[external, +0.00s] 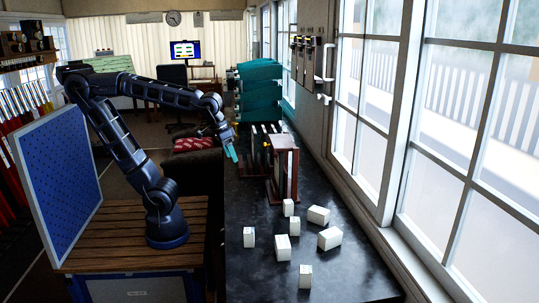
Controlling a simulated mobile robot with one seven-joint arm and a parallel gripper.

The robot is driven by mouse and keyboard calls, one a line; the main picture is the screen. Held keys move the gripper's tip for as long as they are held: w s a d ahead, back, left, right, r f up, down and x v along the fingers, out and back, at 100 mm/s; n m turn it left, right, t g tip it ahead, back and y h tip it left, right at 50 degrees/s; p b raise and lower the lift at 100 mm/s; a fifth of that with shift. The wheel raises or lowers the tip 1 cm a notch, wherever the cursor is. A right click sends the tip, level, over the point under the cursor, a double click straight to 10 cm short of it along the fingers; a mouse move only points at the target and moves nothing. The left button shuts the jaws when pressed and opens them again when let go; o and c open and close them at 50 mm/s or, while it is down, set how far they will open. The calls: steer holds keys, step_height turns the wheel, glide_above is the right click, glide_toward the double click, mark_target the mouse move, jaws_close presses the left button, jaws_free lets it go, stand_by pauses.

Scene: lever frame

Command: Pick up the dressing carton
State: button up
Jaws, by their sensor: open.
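Several small white cartons stand or lie on the dark countertop (345,275) in the external view. They include a front carton (305,277), a middle carton (282,248), a left carton (249,237), a right carton (329,239), a rear right carton (318,215) and a rear small carton (288,207). Their labels are too small to read, so I cannot tell which is the dressing carton. My gripper (231,152), with teal fingers, is open over the counter's left edge, behind and apart from the cartons.
A dark reddish wooden frame (285,168) stands on the counter just behind the cartons. Teal stacked trays (258,85) stand farther back. Windows (370,70) and a wall bound the right side. The counter's near right part is clear.

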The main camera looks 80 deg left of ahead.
steer(key=w+d+r+n+g, duration=0.1)
steer(key=w+d+n, duration=0.3)
steer(key=w+d, duration=0.4)
steer(key=n+g, duration=0.3)
steer(key=n, duration=0.7)
glide_above(283, 241)
steer(key=f, duration=1)
steer(key=shift+d+f, duration=0.35)
steer(key=shift+a+f, duration=0.15)
steer(key=shift+f, duration=1.4)
steer(key=shift+a+f, duration=0.15)
steer(key=shift+f, duration=1.35)
steer(key=shift+c, duration=0.2)
steer(key=c, duration=1)
